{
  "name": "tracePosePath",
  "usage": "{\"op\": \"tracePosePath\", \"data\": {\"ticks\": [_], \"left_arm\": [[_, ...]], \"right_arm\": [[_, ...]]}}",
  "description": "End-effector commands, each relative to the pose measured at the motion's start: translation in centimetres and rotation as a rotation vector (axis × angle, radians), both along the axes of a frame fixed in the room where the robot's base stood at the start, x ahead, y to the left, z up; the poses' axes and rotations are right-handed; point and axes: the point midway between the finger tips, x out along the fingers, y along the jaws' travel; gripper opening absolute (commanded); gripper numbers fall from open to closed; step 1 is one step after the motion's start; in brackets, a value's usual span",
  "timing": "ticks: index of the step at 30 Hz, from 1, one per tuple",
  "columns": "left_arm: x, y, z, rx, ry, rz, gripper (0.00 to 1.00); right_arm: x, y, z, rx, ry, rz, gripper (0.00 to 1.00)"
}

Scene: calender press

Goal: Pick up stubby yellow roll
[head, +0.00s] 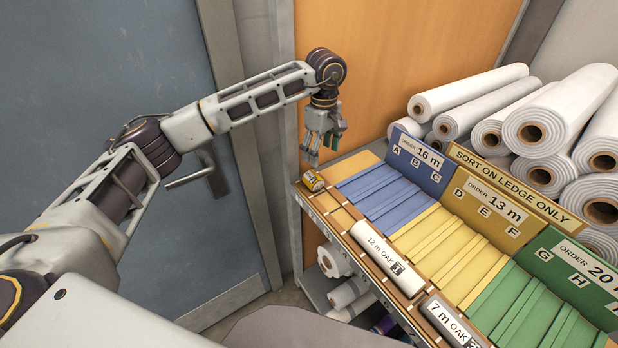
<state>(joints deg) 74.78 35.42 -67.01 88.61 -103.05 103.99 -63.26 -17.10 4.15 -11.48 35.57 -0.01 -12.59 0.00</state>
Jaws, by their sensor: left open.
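The stubby yellow roll (313,181) lies on the wooden ledge at the far left corner of the sorting rack. It is short, with a dark end and a dark marking. My left gripper (313,160) is open and points down just above the roll, with its fingertips close to it. I cannot tell whether they touch it. My right gripper is not in view.
A long white roll marked "12 m OAK" (386,257) and a "7 m OAK" roll (447,322) lie further along the ledge (336,213). Blue (385,192), yellow (440,240) and green (535,308) slotted sections sit behind. Large white rolls (540,120) are stacked at right.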

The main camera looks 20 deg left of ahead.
Motion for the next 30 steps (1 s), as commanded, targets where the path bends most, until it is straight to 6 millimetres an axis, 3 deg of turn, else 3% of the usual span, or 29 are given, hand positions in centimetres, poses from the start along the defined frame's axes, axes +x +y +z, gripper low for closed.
{"op": "tracePosePath", "data": {"ticks": [18, 30], "left_arm": [[0.95, 0.58, -0.21, -0.009, -0.006, -0.25, 0.71], [0.94, 0.58, -0.23, -0.01, -0.006, -0.272, 0.71]], "right_arm": [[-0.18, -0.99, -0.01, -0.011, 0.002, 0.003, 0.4], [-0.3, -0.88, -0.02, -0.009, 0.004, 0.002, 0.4]]}}
